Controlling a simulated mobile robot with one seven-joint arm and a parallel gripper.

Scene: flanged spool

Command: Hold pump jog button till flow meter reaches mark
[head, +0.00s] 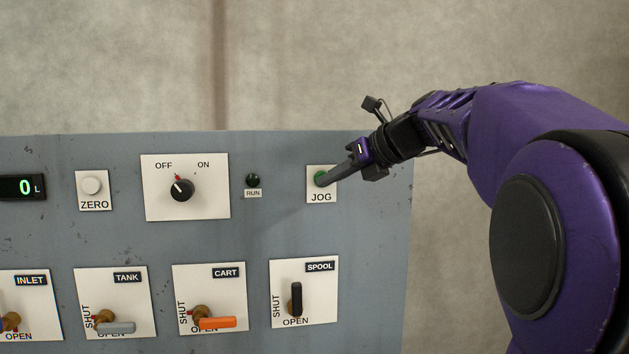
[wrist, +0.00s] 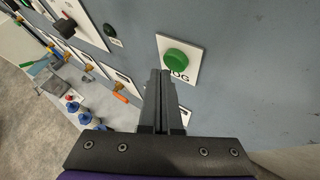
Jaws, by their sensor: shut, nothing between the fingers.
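The green JOG button (head: 320,178) sits on a white plate at the right of the grey panel; it also shows in the wrist view (wrist: 180,58). My gripper (head: 329,181) is shut and empty, with its fingertips at the button's lower right in the head view. In the wrist view my gripper (wrist: 162,75) lies just below the button and covers part of the JOG label. I cannot tell whether the fingertips touch the button. The flow meter display (head: 23,187) at the left edge reads 0 L.
The pump switch (head: 181,190) has its pointer toward OFF, and the RUN lamp (head: 253,181) is dark. The ZERO button (head: 91,185) is left of it. Below are the INLET, TANK (head: 115,327), CART (head: 217,322) and SPOOL (head: 296,298) valve handles; the SPOOL handle stands upright, the TANK and CART handles lie level.

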